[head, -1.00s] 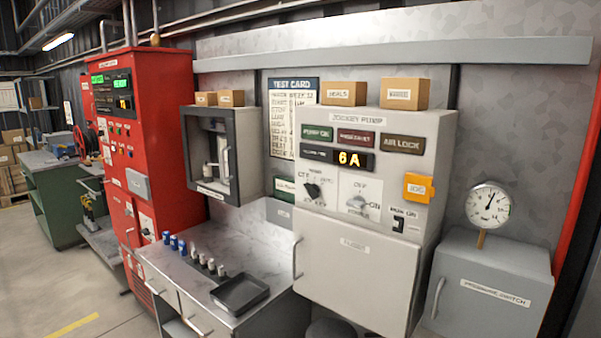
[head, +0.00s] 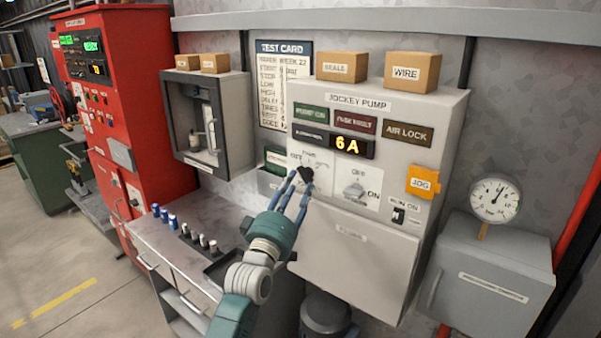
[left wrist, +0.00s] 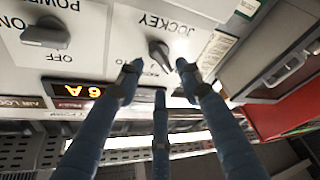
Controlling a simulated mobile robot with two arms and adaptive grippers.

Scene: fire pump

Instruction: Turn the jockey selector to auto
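The jockey selector, a black knob (head: 305,174) on a white plate, is on the front of the jockey pump panel (head: 372,98). In the left wrist view the knob (left wrist: 159,54) is under the upside-down word JOCKEY. My left gripper (head: 297,188) has its blue fingers spread in front of the knob. In the left wrist view its fingertips (left wrist: 159,75) are apart, close to the knob, with no clear grip on it. The fingers partly hide the plate's markings, and I cannot read which position the knob points to. My right gripper is out of view.
A grey power knob (head: 354,189) sits right of the selector, and an orange JOG block (head: 423,182) further right. A lit display (head: 352,146) reads 6 A above. Left are a grey cabinet (head: 240,125) and a metal bench (head: 172,232) with small blue and white items.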

